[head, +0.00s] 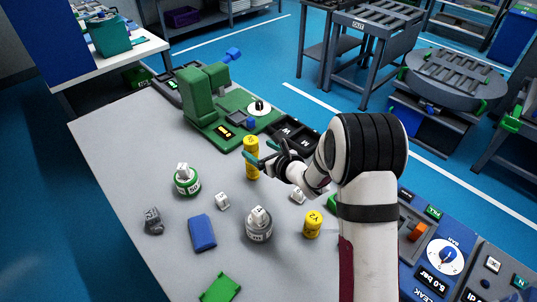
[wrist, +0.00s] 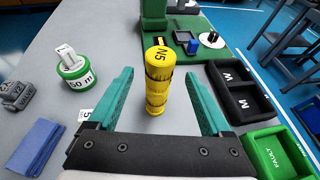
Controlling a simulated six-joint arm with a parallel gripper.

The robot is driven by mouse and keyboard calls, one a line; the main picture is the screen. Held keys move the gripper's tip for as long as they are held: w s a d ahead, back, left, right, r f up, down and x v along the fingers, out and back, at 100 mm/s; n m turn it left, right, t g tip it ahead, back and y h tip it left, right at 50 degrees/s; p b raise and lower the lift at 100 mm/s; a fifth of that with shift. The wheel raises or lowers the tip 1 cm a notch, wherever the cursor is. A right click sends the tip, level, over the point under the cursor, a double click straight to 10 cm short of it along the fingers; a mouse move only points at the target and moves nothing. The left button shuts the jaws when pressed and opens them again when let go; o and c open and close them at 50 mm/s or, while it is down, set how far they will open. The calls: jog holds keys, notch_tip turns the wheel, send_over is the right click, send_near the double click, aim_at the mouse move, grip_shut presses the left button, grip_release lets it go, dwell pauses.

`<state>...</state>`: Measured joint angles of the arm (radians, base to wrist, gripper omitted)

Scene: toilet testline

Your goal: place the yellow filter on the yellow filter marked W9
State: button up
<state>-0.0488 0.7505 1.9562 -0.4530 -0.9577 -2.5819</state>
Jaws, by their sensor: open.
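A tall yellow column, which looks like one yellow filter (head: 251,143) standing on another (head: 251,173), is upright on the grey table. In the wrist view the upper filter (wrist: 158,62) has a top mark that looks like N5, and the lower filter (wrist: 156,103) is under it. I cannot read a W9. My gripper (head: 262,154) is open, with teal fingers. In the wrist view its fingers (wrist: 160,75) are on either side of the column, with gaps on both sides. Another yellow filter (head: 312,226), marked perhaps Y2, stands apart nearer the front.
A green fixture (head: 205,100) stands behind the column. Black trays (wrist: 240,103) and a green FAULT tray (wrist: 275,155) are to the right.

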jog(key=s+d+r+m+g+h, duration=0.2)
jog(key=s+d+r+m+h, duration=0.15)
jog(key=s+d+m, duration=0.75)
jog(key=s+d+r+m+g+h, duration=0.25)
jog(key=s+d+m+h, duration=0.35)
jog(key=m, duration=0.9)
jog(key=s+a+r+m+g+y, duration=0.1)
jog(key=s+a+m+g+y, duration=0.1)
jog(key=s+m, duration=0.9)
jog(key=s+a+r+m+g+y, duration=0.1)
jog(key=s+a+m+g, duration=0.4)
jog(key=s+m, duration=0.6)
jog(key=s+y, duration=0.1)
jog(key=s, duration=0.1)
jog(key=shift+s+r, duration=0.3)
jog(key=shift+r, duration=0.05)
